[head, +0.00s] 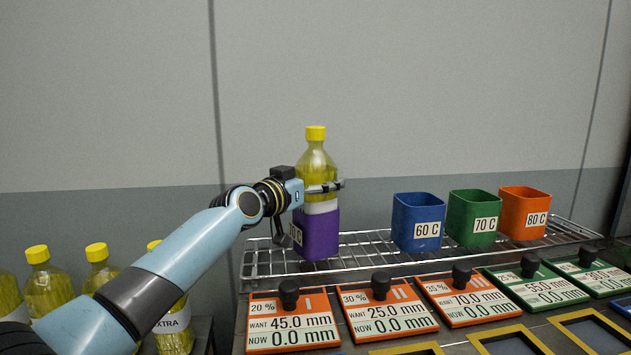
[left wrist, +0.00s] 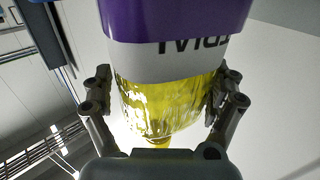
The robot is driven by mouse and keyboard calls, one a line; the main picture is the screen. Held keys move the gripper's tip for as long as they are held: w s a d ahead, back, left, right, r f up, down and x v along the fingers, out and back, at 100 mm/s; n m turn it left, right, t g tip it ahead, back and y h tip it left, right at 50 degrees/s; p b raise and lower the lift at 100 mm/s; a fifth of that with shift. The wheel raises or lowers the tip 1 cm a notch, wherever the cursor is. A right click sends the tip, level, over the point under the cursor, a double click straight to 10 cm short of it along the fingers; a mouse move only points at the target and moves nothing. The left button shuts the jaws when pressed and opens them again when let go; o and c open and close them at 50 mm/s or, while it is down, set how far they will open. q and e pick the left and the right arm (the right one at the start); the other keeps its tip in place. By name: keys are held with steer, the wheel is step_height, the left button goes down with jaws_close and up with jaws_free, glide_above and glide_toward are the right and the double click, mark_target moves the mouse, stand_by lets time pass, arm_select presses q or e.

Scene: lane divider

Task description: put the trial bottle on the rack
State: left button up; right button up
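My right gripper is not in view.
Blue, green and orange cups (head: 418,222) (head: 473,217) (head: 524,213) stand on the rack to the right, with bare wires between the bottle and the blue cup. Labelled plates (head: 292,322) with black knobs lie in front. Several yellow-capped bottles (head: 46,285) stand at the left.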

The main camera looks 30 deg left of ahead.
arm_select(q)
steer(key=shift+o, duration=0.3)
steer(key=shift+r, duration=0.1)
steer(key=shift+s, duration=0.25)
steer(key=s+a+p, duration=0.1)
steer(key=s+p, duration=0.2)
steer(key=s, duration=0.8)
steer(key=shift+s+a, duration=0.25)
